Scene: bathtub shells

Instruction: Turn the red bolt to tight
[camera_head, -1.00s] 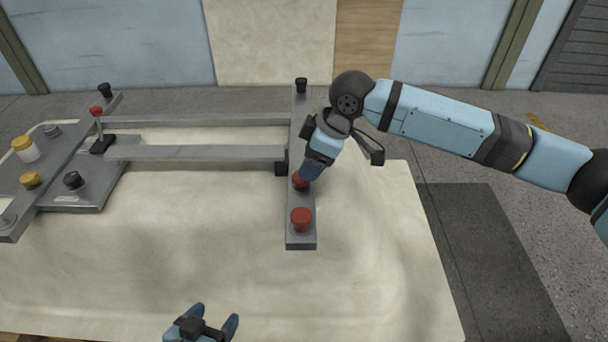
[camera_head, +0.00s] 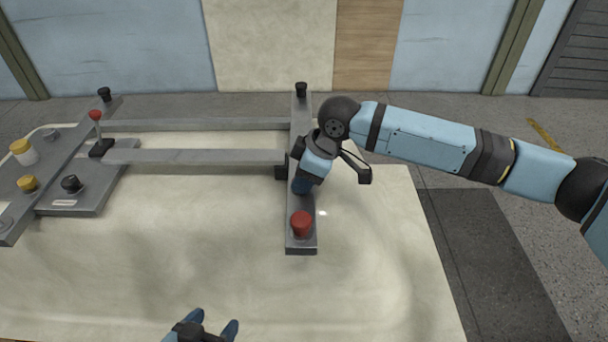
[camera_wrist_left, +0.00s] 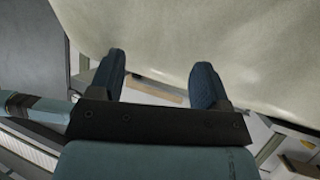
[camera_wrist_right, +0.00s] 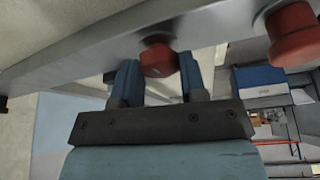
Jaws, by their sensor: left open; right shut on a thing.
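Two red bolts sit on the right-hand grey bar (camera_head: 300,243). My right gripper (camera_head: 302,187) is at the farther one and hides it in the head view. In the right wrist view that red bolt (camera_wrist_right: 158,60) stands between the blue fingers of my right gripper (camera_wrist_right: 157,80), which are shut on it. The nearer red bolt (camera_head: 301,223) stands free near the bar's front end; it also shows at the upper right of the right wrist view (camera_wrist_right: 295,35). My left gripper (camera_head: 208,328) is open and empty at the bottom edge of the head view, and also shows in the left wrist view (camera_wrist_left: 163,88).
The bar lies over a pale tub shell (camera_head: 200,240). A plate at the left carries yellow knobs (camera_head: 27,184), a black knob (camera_head: 71,183) and a red-topped lever (camera_head: 96,116). Crossbars (camera_head: 200,156) join the left frame to the right bar. The shell's front middle is clear.

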